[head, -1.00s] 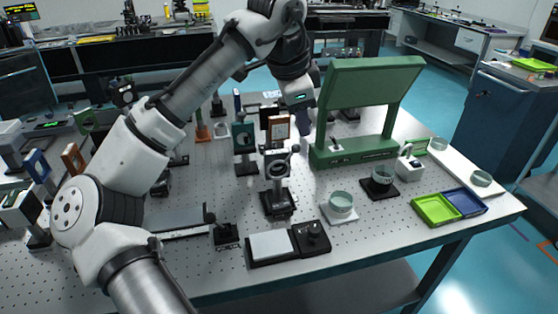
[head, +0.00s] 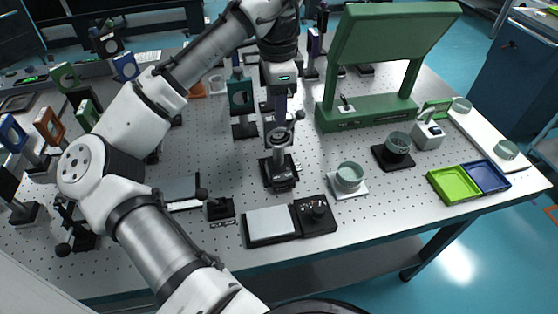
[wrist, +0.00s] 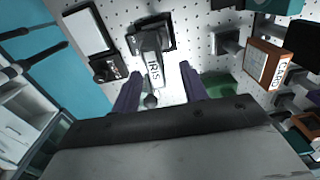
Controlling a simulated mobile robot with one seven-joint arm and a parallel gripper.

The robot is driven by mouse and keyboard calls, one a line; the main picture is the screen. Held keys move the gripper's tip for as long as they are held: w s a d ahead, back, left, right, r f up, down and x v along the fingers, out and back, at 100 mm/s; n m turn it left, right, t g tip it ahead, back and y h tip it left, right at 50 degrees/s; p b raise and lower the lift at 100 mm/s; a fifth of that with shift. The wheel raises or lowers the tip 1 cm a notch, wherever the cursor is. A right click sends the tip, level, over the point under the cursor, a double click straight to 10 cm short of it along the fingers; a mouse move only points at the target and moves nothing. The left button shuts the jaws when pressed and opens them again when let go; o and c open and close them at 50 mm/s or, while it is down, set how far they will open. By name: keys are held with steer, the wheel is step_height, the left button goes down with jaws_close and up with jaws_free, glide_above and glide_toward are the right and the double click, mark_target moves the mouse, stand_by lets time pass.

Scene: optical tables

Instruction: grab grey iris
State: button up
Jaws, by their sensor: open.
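The grey iris (head: 279,139) stands upright on its dark base on the perforated table. In the wrist view, the iris (wrist: 153,68) shows from above with an "IRIS" label and a small lever with a dark knob. My gripper (head: 281,112) points down just above the iris in the head view. In the wrist view, the purple fingers of my gripper (wrist: 159,71) are apart, one to each side of the iris, with nothing held. Contact with the iris cannot be told.
A black device with a pale plate (head: 270,225) lies in front of the iris. A teal-framed mount (head: 241,96) stands behind left. A green stand (head: 370,110) and a glass dish (head: 349,177) are to the right. A card holder (wrist: 267,63) stands right in the wrist view.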

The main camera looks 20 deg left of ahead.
steer(key=p, duration=0.1)
glide_above(280, 153)
steer(key=w, duration=0.1)
steer(key=shift+a+f, duration=0.2)
steer(key=shift+f, duration=1.25)
steer(key=shift+a+f, duration=0.2)
steer(key=shift+f, duration=1.25)
steer(key=shift+c, duration=0.2)
jaws_close()
